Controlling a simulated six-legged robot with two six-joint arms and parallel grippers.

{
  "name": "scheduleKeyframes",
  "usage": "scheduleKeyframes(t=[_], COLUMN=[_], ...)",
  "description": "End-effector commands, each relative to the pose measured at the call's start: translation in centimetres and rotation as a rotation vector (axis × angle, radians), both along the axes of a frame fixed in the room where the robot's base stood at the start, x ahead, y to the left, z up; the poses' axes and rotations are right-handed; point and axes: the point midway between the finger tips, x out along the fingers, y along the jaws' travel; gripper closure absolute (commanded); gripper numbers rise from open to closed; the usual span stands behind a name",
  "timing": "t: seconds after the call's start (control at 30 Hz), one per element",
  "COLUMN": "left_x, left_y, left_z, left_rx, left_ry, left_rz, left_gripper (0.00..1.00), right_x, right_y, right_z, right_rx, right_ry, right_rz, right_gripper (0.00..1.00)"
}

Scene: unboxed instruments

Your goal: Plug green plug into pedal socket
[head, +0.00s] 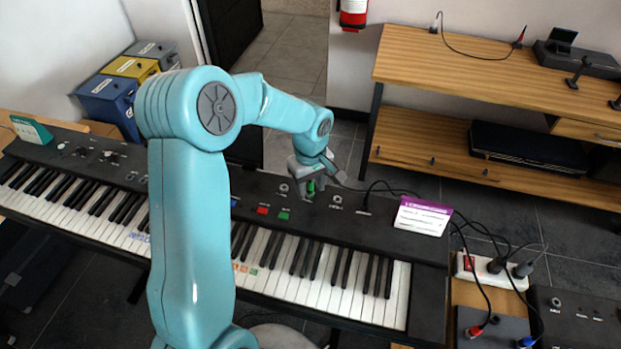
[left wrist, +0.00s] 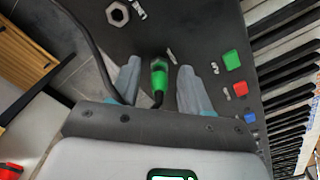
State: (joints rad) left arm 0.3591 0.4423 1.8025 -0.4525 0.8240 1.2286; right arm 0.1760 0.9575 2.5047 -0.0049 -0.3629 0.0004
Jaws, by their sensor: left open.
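The green plug (left wrist: 159,76) lies between the parted fingers of my left gripper (left wrist: 159,84), with a gap on each side; its dark cable trails back toward the palm. In the head view the plug (head: 311,187) shows small under my left gripper (head: 314,179), low over the keyboard's top panel. A round socket (left wrist: 118,14) shows ahead of the fingertips in the left wrist view. In the head view one socket (head: 337,199) is right of the gripper and another (head: 283,188) is left; their labels are too small to read. My right gripper is out of view.
The keyboard panel has red (head: 262,210) and green (head: 284,214) buttons left of the gripper. A purple-and-white card (head: 422,216) stands to the right, near black cables and a power strip (head: 492,270). A wooden bench (head: 480,90) is behind.

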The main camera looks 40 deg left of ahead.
Motion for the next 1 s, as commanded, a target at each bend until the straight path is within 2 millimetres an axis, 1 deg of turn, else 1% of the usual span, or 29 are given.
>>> scheduleKeyframes(t=[0.07, 0.17, 0.27, 0.4, 0.5, 0.6, 0.7, 0.8, 1.0], left_x=[0.1, 0.1, 0.2, 0.1, 0.1, 0.1, 0.1, 0.1, 0.0], left_y=[0.0, 0.0, 0.1, 0.0, 0.0, 0.0, 0.0, 0.0, 0.0], left_z=[0.6, 2.2, 4.8, 8.6, 11.2, 13.3, 14.8, 15.7, 16.2], left_rx=[0.001, 0.002, 0.003, 0.001, 0.001, 0.001, 0.000, -0.001, -0.001], left_ry=[-0.003, -0.006, -0.009, -0.008, -0.007, -0.004, -0.003, -0.002, 0.000], left_rz=[0.000, -0.001, 0.001, 0.000, -0.001, -0.001, -0.001, 0.000, 0.000], left_gripper=[0.53, 0.53, 0.53, 0.53, 0.53, 0.53, 0.53, 0.53, 0.53], right_x=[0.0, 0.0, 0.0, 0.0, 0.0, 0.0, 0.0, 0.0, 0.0], right_y=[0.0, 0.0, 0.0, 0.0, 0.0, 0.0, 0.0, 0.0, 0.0], right_z=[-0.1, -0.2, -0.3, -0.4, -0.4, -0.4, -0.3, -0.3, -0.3], right_rx=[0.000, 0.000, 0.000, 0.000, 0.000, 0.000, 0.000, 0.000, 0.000], right_ry=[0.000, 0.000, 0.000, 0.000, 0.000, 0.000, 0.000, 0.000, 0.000], right_rz=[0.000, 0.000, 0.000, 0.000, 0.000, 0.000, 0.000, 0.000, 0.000], right_gripper=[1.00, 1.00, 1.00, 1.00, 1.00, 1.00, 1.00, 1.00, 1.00])
